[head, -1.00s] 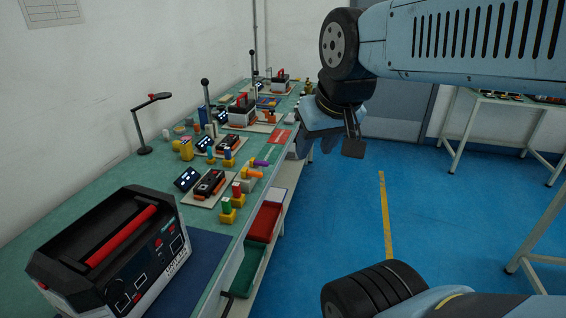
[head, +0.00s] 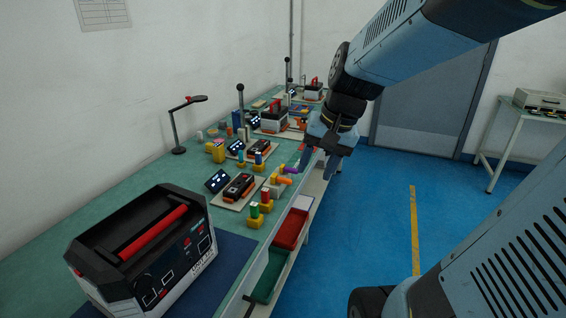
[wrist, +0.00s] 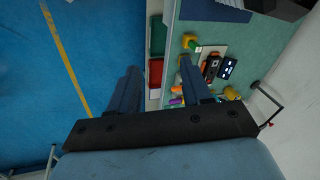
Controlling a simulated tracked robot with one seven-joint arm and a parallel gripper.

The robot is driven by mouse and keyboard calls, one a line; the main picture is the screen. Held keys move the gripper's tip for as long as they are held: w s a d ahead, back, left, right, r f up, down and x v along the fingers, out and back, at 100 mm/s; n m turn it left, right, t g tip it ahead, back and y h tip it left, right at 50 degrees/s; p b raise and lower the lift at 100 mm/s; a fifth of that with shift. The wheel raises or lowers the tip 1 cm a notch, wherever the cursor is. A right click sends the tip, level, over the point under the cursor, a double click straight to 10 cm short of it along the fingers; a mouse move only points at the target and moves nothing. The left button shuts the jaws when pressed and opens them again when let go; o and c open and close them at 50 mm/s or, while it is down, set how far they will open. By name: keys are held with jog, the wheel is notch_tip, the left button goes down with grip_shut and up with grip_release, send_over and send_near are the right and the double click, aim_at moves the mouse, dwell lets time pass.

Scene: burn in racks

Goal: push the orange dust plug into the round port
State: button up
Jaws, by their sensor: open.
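A small orange cylinder (head: 285,180), apparently the orange dust plug, is at the bench's right edge beside a purple one (head: 290,169). In the wrist view, the orange piece (wrist: 178,90) is by the right finger, which partly hides that area. I cannot tell how the pieces are seated. Dark units with orange ends (head: 239,186) lie on pale boards; the round port is too small to make out. My gripper (head: 318,165) is open and empty, fingers pointing down, near the bench's right edge. It also shows in the wrist view (wrist: 160,70), its fingers straddling the bench edge.
A black-and-white case with a red handle (head: 150,232) stands on the near bench. Yellow blocks with coloured tops (head: 253,215) stand near the edge. Red (head: 291,229) and green (head: 270,277) bins hang below it. A lamp (head: 178,125) stands at left. Blue floor at right is open.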

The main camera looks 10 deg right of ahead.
jog(key=w+f+m+g+y, duration=0.1)
jog(key=w+f+m+y, duration=0.35)
jog(key=w+f, duration=0.2)
jog(key=m+t+y, duration=0.6)
jog(key=m+t, duration=0.2)
jog(key=m, duration=0.9)
send_near(286, 180)
jog(key=shift+n, duration=0.25)
jog(key=x, duration=1)
jog(key=shift+w+d+f, duration=0.1)
jog(key=shift+f, duration=0.2)
grip_shut()
